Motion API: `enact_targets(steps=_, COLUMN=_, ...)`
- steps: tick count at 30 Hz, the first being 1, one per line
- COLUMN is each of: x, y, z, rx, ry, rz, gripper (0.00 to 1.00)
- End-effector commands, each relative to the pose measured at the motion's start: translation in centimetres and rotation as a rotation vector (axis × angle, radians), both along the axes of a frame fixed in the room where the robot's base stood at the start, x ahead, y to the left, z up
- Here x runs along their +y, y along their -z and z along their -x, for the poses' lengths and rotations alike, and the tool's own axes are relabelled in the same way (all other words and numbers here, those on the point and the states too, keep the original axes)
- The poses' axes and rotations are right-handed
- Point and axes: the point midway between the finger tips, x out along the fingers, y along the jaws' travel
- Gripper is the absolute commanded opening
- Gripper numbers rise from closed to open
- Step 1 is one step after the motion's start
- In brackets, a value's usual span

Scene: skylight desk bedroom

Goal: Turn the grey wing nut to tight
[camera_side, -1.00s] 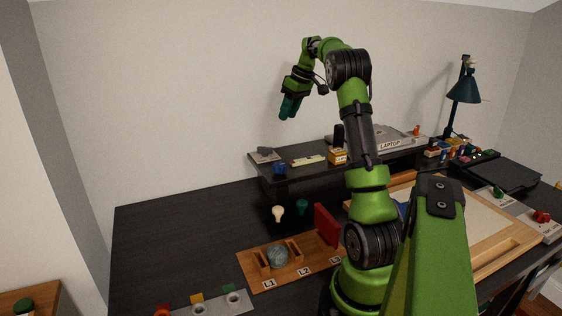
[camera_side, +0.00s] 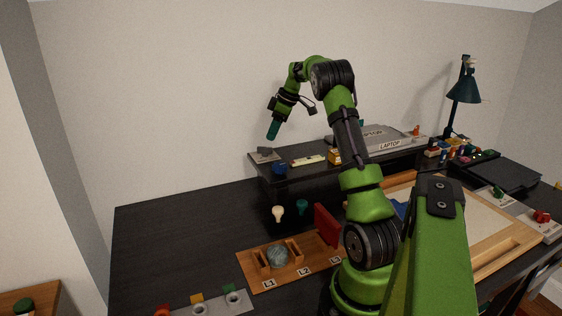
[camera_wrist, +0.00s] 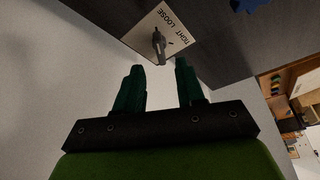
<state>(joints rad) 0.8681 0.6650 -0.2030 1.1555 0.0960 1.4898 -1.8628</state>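The grey wing nut (camera_wrist: 159,44) stands on a pale plate (camera_wrist: 140,36) marked TIGHT and LOOSE, in the wrist view's upper middle. In the side view the wing nut (camera_side: 264,150) is small, at the left end of the dark shelf. My gripper (camera_wrist: 161,68) is open and empty, with its two green fingers apart and the nut beyond and between their tips. In the side view my gripper (camera_side: 270,136) is above the nut and apart from it. Which word the nut's wing points at is hard to tell.
On the dark shelf (camera_side: 300,175) a blue knob (camera_side: 280,169) and a pale strip (camera_side: 308,160) lie right of the plate. The wall (camera_side: 180,90) is close behind the shelf.

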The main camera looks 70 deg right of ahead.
Motion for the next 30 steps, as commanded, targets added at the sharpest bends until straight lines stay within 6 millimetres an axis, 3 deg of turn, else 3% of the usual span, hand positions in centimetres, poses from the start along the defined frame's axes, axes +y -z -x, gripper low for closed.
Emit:
enact_targets(steps=3, x=0.3, y=2.3, z=-0.9, rx=0.003, ry=0.000, rz=-0.003, gripper=0.38)
enact_targets(steps=9, x=0.5, y=4.6, z=-1.9, rx=0.001, ry=0.000, rz=-0.002, gripper=0.38)
enact_targets(steps=21, x=0.6, y=5.4, z=-2.2, rx=-0.001, ry=0.001, rz=-0.001, gripper=0.38)
enact_targets(steps=30, x=0.6, y=5.4, z=-2.2, rx=0.000, ry=0.001, rz=0.001, gripper=0.00)
